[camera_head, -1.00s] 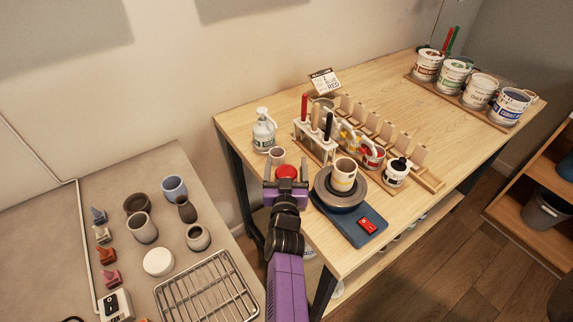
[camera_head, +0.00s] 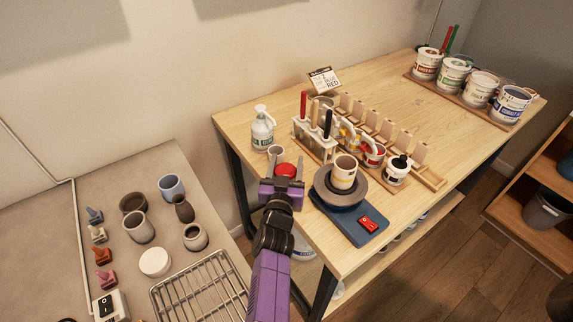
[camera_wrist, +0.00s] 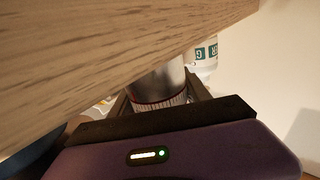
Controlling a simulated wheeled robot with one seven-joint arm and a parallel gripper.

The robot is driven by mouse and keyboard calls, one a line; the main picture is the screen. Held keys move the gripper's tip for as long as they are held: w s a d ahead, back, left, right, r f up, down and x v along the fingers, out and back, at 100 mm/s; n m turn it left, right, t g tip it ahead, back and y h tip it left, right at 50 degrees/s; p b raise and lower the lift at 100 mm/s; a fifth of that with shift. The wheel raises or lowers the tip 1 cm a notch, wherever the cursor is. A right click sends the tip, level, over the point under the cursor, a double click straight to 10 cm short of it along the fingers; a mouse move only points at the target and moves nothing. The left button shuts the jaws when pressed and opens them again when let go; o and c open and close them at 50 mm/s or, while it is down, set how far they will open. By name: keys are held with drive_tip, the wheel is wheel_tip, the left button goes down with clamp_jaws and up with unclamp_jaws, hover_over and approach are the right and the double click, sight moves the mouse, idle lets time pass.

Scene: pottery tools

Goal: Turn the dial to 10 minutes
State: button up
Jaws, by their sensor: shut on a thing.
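The dial is on a round timer with a red top (camera_head: 286,170), at the table's front left edge in the head view. In the wrist view the timer (camera_wrist: 158,84) shows a silver body and a pale ring of fine marks with a red line. My gripper (camera_head: 282,185) reaches it from the front, with its purple body just below the red top. In the wrist view my gripper (camera_wrist: 160,98) has a dark finger on each side of the marked ring and is shut on it. The numbers on the ring are too small to read.
A wheel (camera_head: 341,195) bearing a striped cup (camera_head: 344,172) stands close to the right of my gripper. A wire rack (camera_head: 200,288) lies on the left table.

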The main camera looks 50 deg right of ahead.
drive_tip(key=o, duration=1.4)
drive_tip(key=shift+a, duration=0.1)
drive_tip(key=shift+b+v, duration=0.75)
drive_tip(key=shift+v, duration=3.1)
drive_tip(key=shift+a, duration=0.15)
